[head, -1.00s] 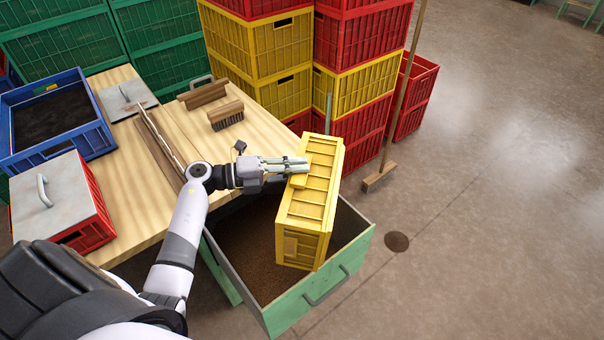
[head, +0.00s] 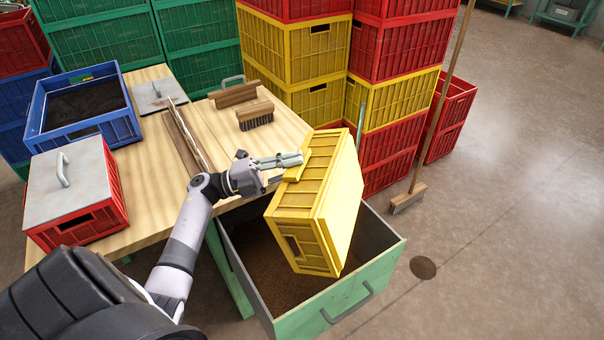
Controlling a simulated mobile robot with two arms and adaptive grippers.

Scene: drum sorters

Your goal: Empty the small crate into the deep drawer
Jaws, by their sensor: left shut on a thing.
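The small yellow crate (head: 318,213) is held tilted over the open deep drawer (head: 382,270). Its slatted side and a lighter flat face show; its opening and any contents are hidden from this view. My left gripper (head: 296,165) is shut on the crate at its upper left edge. The green-fronted drawer is pulled out from under the table and has brown granular material on its floor. The crate hides part of the drawer's inside. My right gripper is not in view.
The wooden table (head: 150,205) holds a red crate with a grey lid (head: 75,190), a blue crate of dark material (head: 85,140) and a brush (head: 255,115). Stacked yellow and red crates (head: 300,55) stand behind the drawer.

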